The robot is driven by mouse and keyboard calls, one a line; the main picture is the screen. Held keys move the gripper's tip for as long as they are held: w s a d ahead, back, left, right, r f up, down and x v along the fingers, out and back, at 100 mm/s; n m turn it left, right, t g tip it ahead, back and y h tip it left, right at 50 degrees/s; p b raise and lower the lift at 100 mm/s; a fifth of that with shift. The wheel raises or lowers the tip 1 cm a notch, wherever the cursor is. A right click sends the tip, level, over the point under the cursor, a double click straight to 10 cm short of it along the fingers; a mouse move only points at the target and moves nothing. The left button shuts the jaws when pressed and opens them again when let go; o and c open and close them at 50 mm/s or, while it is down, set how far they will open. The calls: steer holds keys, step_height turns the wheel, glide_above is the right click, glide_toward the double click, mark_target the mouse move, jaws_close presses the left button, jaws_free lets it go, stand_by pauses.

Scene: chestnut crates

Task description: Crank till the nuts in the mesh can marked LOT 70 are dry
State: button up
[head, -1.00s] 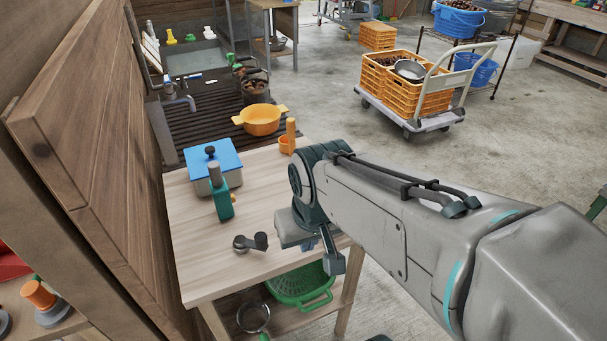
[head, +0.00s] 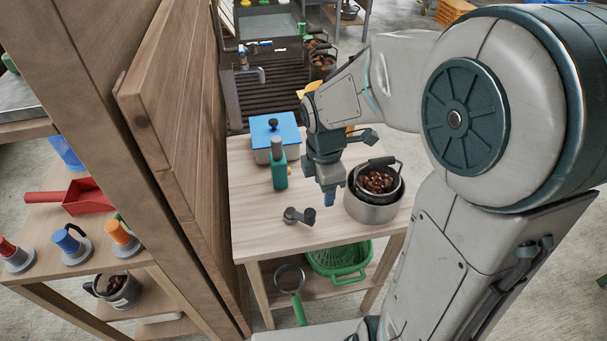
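A dark can of brown nuts (head: 379,182) with a handle sits inside a steel pot (head: 371,210) at the right of the wooden table. Two more dark cans of nuts stand by the sink, one nearer (head: 322,66) and one behind (head: 314,44). I cannot read a LOT mark on any of them. A small grey crank handle (head: 299,215) lies loose on the tabletop. My gripper (head: 330,196) points down over the table, left of the steel pot and above right of the crank handle. Its fingers are small and partly hidden, so their opening is unclear.
A blue-lidded box (head: 275,135) and a green upright tool (head: 279,165) stand at the table's back left. A wooden wall (head: 170,130) borders the left side. A green basket (head: 340,258) and sieve (head: 290,280) are on the lower shelf. The table's front left is clear.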

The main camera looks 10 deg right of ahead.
mark_target(309, 212)
steer(key=w+f+n, duration=0.1)
steer(key=f+n, duration=0.1)
steer(key=f, duration=0.3)
steer(key=w+a+f+n, duration=0.1)
steer(key=f+n, duration=0.1)
steer(key=f, duration=0.3)
steer(key=w+a+f+n+p, duration=0.1)
steer(key=f+n, duration=0.2)
steer(key=f, duration=0.2)
steer(key=shift+w+a+f+g+y, duration=0.1)
steer(key=shift+w+a+g+y, duration=0.2)
steer(key=shift+y, duration=0.1)
jaws_close()
